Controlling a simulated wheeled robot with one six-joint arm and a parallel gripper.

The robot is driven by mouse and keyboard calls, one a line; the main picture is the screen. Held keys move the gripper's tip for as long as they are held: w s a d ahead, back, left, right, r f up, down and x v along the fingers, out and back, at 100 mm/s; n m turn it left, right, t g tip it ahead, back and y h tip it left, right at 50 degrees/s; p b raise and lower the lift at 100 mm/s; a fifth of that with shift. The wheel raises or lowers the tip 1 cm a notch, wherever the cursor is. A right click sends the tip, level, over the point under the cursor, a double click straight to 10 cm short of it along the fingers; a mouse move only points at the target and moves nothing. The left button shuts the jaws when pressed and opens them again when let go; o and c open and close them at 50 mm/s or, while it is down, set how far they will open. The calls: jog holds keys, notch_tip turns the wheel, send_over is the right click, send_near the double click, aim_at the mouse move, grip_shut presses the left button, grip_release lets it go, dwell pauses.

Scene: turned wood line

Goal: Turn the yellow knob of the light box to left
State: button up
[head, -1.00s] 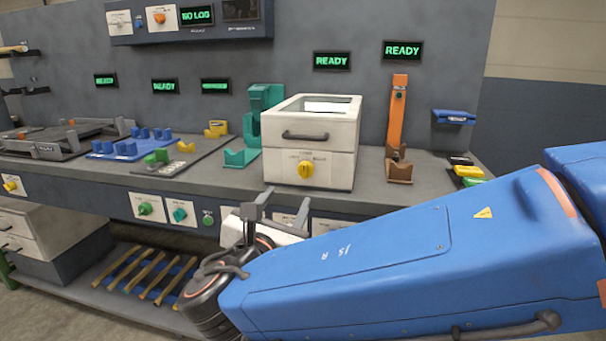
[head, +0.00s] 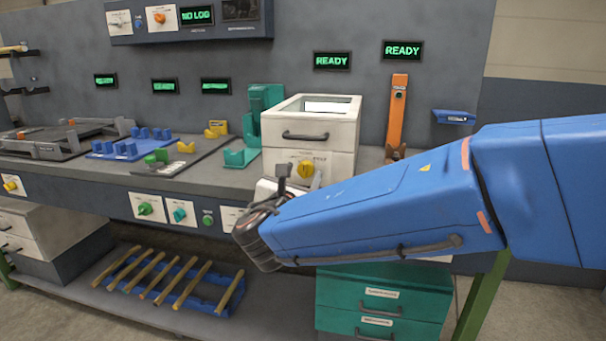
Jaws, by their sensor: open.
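The light box (head: 284,132) is a white box with a bright window on top and a dark handle on its front, standing on the grey bench. Its yellow knob (head: 306,169) sits on a white label plate low on the front face. The knob's pointer direction is too small to tell. My gripper (head: 298,176) is open and empty, in front of the box and just below and left of the knob. My wrist and blue arm hide the box's lower front and part of the bench edge. I cannot tell whether a finger touches the knob.
A teal stand (head: 262,104) is left of the box and an orange upright holder (head: 397,108) right of it. Green and teal knobs (head: 145,209) line the bench front. Wooden sticks (head: 187,275) lie on the lower shelf. Green drawers (head: 382,300) stand below my arm.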

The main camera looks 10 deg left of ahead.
jog(key=shift+w, duration=0.65)
jog(key=c, duration=1.1)
jog(key=shift+o, duration=0.3)
jog(key=shift+n, duration=4.4)
jog(key=shift+a+n, duration=0.1)
jog(key=shift+n, duration=0.5)
